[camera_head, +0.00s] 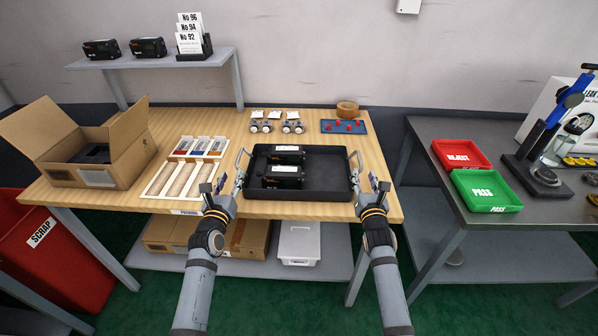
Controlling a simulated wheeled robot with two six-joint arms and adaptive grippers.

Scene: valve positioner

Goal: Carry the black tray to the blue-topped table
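The black tray (325,185) lies flat on the wooden table (265,209) near its front edge. It has a raised metal handle at its left end (240,166) and another at its right end (358,163). Two black devices (286,156) (283,175) lie inside it. My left gripper (214,187) is just left of the left handle, its fingers apart and empty. My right gripper (379,184) is just right of the right handle, its fingers also apart and empty. No blue-topped table shows in this view.
An open cardboard box (130,158) and a wooden sectioned tray (182,179) stand to the left. A blue mat with red parts (328,127) and a tape roll (347,109) lie behind. A grey table (460,128) with red and green trays stands right, across a gap.

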